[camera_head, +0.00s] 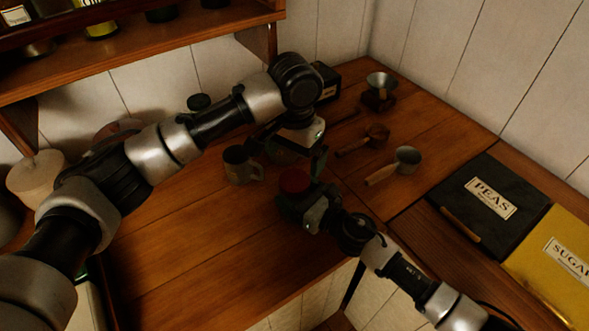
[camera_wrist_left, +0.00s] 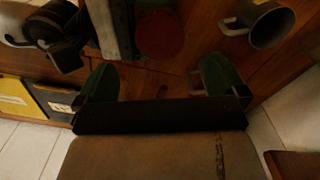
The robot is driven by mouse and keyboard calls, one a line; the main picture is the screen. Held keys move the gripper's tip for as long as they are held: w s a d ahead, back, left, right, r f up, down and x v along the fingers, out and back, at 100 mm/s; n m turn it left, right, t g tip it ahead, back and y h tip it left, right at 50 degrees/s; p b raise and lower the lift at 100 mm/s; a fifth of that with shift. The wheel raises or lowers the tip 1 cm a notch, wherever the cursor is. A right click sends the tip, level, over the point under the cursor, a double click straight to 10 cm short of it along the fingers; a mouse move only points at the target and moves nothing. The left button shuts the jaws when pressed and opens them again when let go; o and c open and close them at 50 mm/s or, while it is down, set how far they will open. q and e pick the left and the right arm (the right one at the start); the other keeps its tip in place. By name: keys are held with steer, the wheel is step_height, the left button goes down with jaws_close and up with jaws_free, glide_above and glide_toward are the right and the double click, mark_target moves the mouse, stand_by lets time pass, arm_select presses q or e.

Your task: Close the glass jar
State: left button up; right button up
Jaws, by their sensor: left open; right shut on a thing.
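A round red lid-like piece (camera_head: 294,181) shows at my right gripper (camera_head: 305,188), near the front of the wooden counter. My right gripper is shut on it. The red piece also shows dimly in the left wrist view (camera_wrist_left: 160,35). I cannot make out the clear glass of a jar, nor whether the red piece sits on one. My left gripper (camera_head: 285,150) is just behind and above the right one, partly hidden by its own wrist. In the left wrist view its green-padded fingers (camera_wrist_left: 160,77) are wide apart and empty, with the red piece beyond them.
A grey metal mug (camera_head: 240,166) stands left of the grippers. A wooden-handled scoop (camera_head: 405,160) and a brown scoop (camera_head: 376,134) lie to the right. A black PEAS box (camera_head: 482,212) and a yellow SUGAR box (camera_head: 555,270) are at the right. The front-left counter is clear.

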arm_select(q)
step_height(320, 180, up, 5)
steer(key=shift+r, duration=0.1)
stand_by(0.3)
arm_select(e)
steer(key=o, duration=1.7)
steer(key=shift+o, duration=0.2)
steer(key=shift+d, duration=0.1)
steer(key=b+v, duration=0.2)
steer(key=v, duration=0.7)
steer(key=shift+s+d+f+b, duration=0.15)
steer(key=shift+s+d+b, duration=0.05)
steer(key=shift+b, duration=0.2)
arm_select(q)
steer(key=shift+f, duration=1.55)
arm_select(e)
steer(key=shift+s+d, duration=0.4)
